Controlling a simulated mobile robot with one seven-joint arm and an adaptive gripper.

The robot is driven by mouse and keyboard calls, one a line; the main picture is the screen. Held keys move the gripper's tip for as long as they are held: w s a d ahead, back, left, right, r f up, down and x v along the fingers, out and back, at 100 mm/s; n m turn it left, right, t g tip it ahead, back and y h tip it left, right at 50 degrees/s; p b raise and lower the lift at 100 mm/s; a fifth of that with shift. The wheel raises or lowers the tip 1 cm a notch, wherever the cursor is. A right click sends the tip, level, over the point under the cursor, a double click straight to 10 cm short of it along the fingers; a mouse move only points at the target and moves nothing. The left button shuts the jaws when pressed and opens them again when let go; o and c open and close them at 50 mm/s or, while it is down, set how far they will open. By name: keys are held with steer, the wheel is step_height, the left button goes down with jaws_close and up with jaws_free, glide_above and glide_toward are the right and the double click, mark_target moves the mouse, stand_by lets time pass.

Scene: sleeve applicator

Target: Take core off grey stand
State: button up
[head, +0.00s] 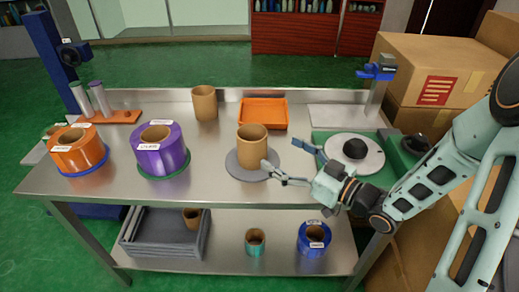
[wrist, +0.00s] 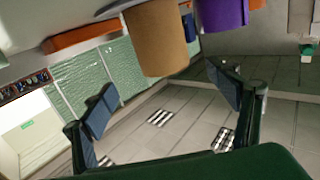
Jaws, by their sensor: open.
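A brown cardboard core (head: 252,150) stands upright on the round grey stand (head: 234,166) near the middle of the steel table. My gripper (head: 279,155) is open and empty, just to the right of the core, with one fingertip close to the core's lower side. In the wrist view, the core (wrist: 157,38) hangs from the top because the picture is turned over. There my two fingers (wrist: 160,100) are spread wide, and the core shows beyond them, not between them. I cannot tell whether a finger touches the core.
Another brown core (head: 205,103) and an orange tray (head: 263,114) stand behind. Purple (head: 160,152) and orange (head: 77,150) rolls are on the left. A machine with a white disc (head: 340,160) is on the right. Cardboard boxes (head: 435,70) stand beyond it. The table's front middle is clear.

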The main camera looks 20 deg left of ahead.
mark_target(242, 130)
steer(key=shift+s+a+r, duration=0.1)
steer(key=shift+a+r, duration=0.05)
steer(key=shift+a, duration=0.15)
steer(key=b+x, duration=0.1)
steer(key=x, duration=0.9)
steer(key=shift+a, duration=0.2)
steer(key=shift+r, duration=0.1)
steer(key=c, duration=1.3)
